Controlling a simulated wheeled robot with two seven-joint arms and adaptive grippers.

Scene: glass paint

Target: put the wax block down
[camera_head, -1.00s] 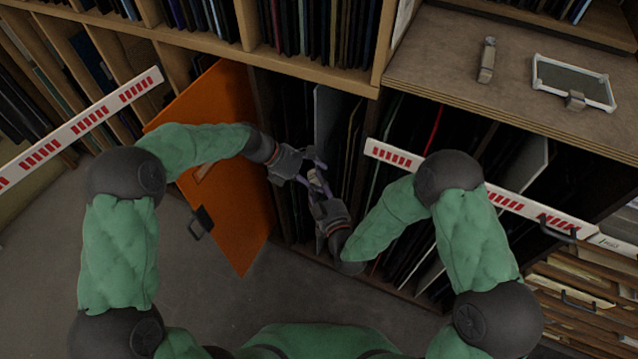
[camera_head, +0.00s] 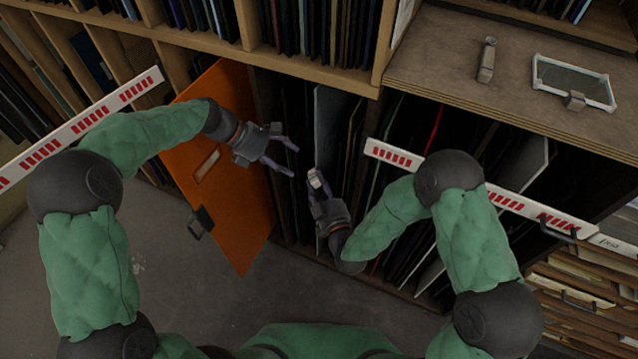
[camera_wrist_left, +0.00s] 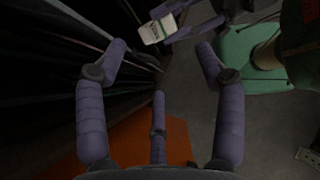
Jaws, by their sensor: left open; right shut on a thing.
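The wax block (camera_wrist_left: 158,28) is a small pale block with a green band and dark lettering, at the top of the left wrist view. It also shows in the head view as a small light piece (camera_head: 315,178). My right gripper (camera_head: 317,184) is shut on it, in front of the open lower rack. My left gripper (camera_head: 289,159) is open and empty, to the left of the block and apart from it, in front of the orange door. Its spread fingers (camera_wrist_left: 160,65) fill the lower part of the left wrist view, with nothing between them.
An orange door (camera_head: 245,215) stands open left of the rack. Dark upright sheets fill the rack behind my grippers. A wooden worktop (camera_head: 440,65) at upper right holds a framed plate (camera_head: 570,82) and a small metal tool (camera_head: 487,60). Red-marked white strips (camera_head: 75,130) cross both sides.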

